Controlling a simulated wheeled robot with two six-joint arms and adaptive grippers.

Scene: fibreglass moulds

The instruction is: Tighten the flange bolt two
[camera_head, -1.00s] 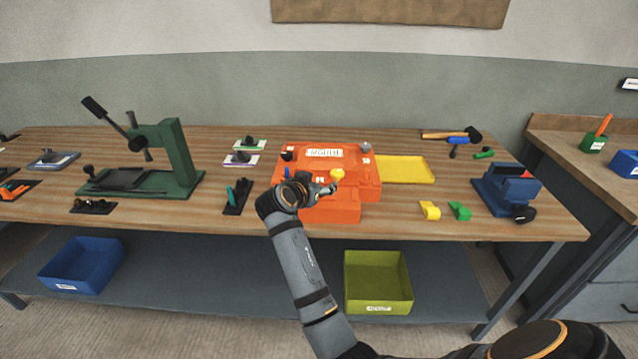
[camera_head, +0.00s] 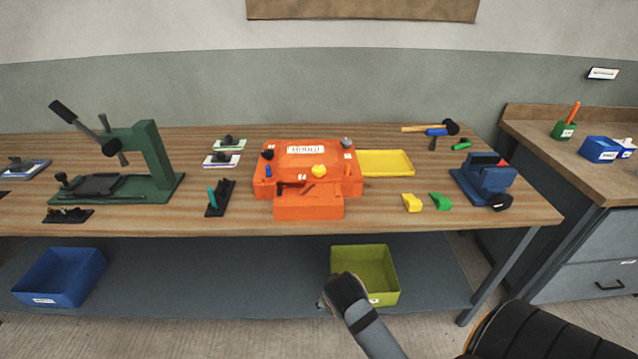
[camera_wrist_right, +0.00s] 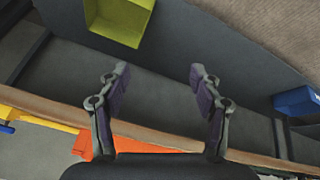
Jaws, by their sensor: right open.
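The orange mould (camera_head: 312,164) sits on the middle of the workbench, with a lower orange block at its front. I cannot tell which fastener is flange bolt two. My right gripper (camera_head: 323,303) is below the bench's front edge, in front of the olive bin, apart from the mould. In the right wrist view the right gripper (camera_wrist_right: 158,76) is open, with nothing between its fingers. My left gripper is not in view.
A green press (camera_head: 157,160) stands at left and a blue vise (camera_head: 485,182) at right. A yellow tray (camera_head: 385,163) lies beside the mould. The olive bin (camera_head: 365,262) and a blue bin (camera_head: 60,277) are on the lower shelf. The bench edge lies between gripper and mould.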

